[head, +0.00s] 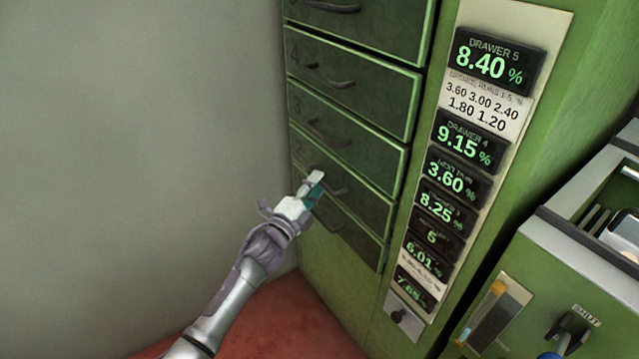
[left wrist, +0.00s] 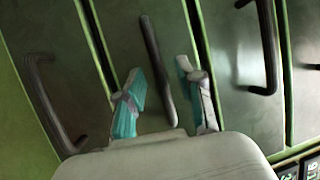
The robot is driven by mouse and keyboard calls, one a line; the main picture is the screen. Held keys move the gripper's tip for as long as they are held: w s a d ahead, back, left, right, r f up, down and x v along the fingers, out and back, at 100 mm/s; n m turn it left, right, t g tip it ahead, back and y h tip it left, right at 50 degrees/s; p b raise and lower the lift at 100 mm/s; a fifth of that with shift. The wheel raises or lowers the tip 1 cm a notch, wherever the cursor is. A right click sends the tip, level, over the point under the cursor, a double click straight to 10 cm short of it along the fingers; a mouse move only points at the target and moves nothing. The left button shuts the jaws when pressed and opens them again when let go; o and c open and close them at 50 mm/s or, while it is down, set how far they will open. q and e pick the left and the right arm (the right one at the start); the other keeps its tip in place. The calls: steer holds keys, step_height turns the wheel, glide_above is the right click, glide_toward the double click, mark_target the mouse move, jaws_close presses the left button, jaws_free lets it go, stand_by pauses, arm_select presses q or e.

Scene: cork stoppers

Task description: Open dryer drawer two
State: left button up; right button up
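Dryer drawer two (head: 362,207) is a dark green front in the tall green cabinet, marked with a faint 2, and it looks shut. Its dark bar handle (left wrist: 157,70) runs between the fingers of my left gripper (left wrist: 160,100) in the left wrist view. The two teal-padded fingers stand apart on either side of the handle, with gaps showing. In the head view my left gripper (head: 313,189) is at drawer two's front and covers part of its handle. My right gripper is not in view.
Drawer three (head: 345,140) above and the lowest drawer (head: 345,235) below have similar protruding handles close by. A panel of percentage displays (head: 465,140) is right of the drawers. A grey wall (head: 140,130) is at left. A green machine (head: 540,290) stands at lower right.

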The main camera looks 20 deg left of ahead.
arm_select(q)
steer(key=shift+x, duration=0.95)
jaws_close()
